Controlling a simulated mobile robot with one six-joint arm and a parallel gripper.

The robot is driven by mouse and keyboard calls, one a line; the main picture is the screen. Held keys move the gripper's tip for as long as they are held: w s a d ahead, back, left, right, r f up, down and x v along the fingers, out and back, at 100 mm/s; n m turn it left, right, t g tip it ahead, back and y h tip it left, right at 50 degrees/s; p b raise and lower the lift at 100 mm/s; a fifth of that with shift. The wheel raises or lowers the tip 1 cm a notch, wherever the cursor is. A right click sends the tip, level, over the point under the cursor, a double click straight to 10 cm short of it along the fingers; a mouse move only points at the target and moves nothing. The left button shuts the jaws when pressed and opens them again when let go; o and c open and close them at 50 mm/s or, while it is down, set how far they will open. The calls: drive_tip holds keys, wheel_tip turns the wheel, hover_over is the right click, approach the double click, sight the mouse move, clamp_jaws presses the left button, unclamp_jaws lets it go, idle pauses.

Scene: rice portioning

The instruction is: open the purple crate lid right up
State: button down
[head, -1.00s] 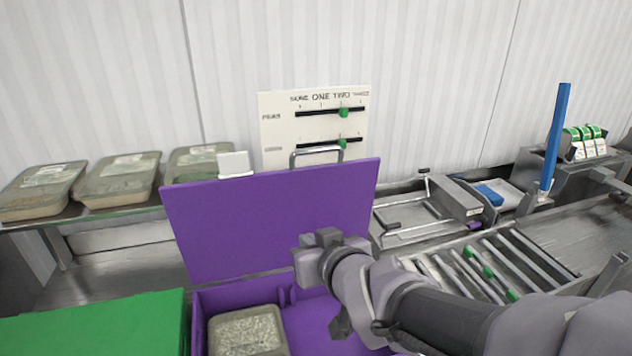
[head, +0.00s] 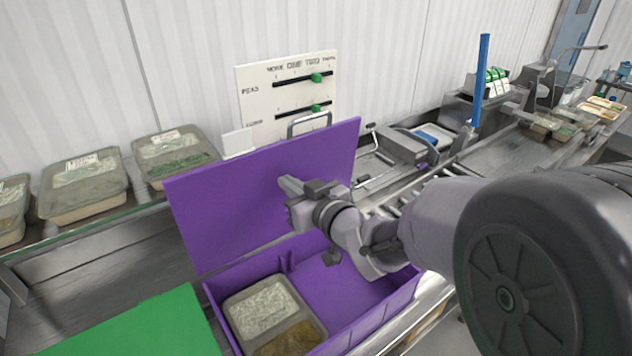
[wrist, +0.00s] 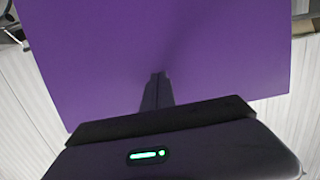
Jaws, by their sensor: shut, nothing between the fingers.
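The purple crate lid (head: 225,205) stands raised and close to upright at the back of the purple crate (head: 375,300). A metal handle (head: 309,122) is on its top edge. My gripper (head: 284,183) is shut and empty, in front of the lid's inner face. In the wrist view the shut fingertips (wrist: 158,76) point at the purple lid (wrist: 170,40), which fills most of the picture; I cannot tell whether they touch it. The open crate holds a lidded tray (head: 268,312) at its left side, and the rest of its floor looks bare.
A slider board (head: 290,95) stands behind the lid. Several trays, one being a tray with green contents (head: 175,155), line the shelf at left. A green lid (head: 150,325) is at front left. A conveyor (head: 490,150) and a blue post (head: 481,80) are at right.

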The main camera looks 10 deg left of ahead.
sight(279, 174)
drive_tip(key=shift+r+x, duration=0.15)
drive_tip(key=shift+x, duration=0.65)
drive_tip(key=shift+r+x, duration=0.1)
drive_tip(key=shift+x, duration=0.7)
drive_tip(key=x, duration=0.5)
drive_tip(key=shift+w+a+r, duration=0.15)
drive_tip(key=shift+w+a, duration=0.1)
drive_tip(key=shift+w, duration=0.05)
